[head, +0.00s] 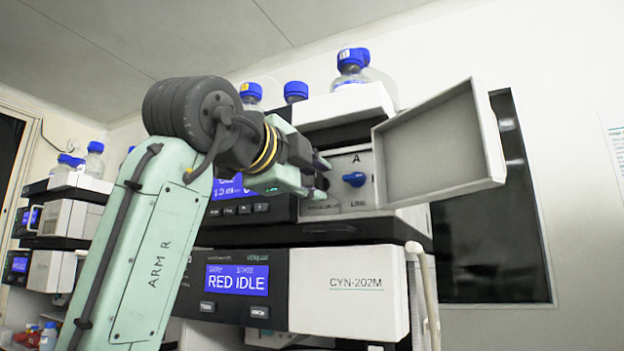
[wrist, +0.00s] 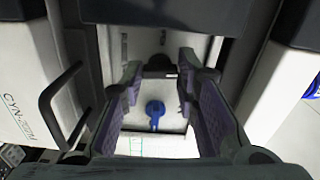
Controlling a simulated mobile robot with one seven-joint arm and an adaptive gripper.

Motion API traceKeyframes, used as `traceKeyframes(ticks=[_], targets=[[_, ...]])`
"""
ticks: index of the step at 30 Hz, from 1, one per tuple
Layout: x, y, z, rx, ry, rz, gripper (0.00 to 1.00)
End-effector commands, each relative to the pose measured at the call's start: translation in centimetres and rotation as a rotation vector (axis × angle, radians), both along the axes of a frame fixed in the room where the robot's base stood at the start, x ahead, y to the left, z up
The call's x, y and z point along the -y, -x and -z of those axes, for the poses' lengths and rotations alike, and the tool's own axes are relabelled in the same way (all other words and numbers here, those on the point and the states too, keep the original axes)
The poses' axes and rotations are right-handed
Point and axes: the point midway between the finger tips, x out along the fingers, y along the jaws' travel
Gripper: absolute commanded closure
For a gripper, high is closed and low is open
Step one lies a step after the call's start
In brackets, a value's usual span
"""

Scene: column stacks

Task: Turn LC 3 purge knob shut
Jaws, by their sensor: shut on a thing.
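The pump front panel (head: 345,200) stands behind an open white door (head: 440,150). It bears a blue knob (head: 354,179) below a letter A; this knob also shows in the wrist view (wrist: 155,110), apart from the fingers. My gripper (head: 322,176) is at the panel, left of the blue knob. In the wrist view my gripper (wrist: 160,72) is shut on a dark knob (wrist: 160,64) between its fingertips. The dark knob is mostly hidden by the fingers in the head view. I cannot read a label for the dark knob.
The open door sticks out right of the panel. Below is a unit with a RED IDLE display (head: 237,280) marked CYN-202M. Blue-capped bottles (head: 352,66) stand on top. More stacks (head: 65,215) are at the left. A dark handle (wrist: 62,105) is left in the wrist view.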

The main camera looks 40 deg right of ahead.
Motion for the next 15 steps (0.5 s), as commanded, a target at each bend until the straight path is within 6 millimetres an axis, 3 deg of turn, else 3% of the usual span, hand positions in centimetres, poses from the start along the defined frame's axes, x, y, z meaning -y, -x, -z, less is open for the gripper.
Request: traceKeyframes(ticks=[15], targets=[[0.00, 0.09, 0.02, 0.100, -0.043, 0.001, 1.00]])
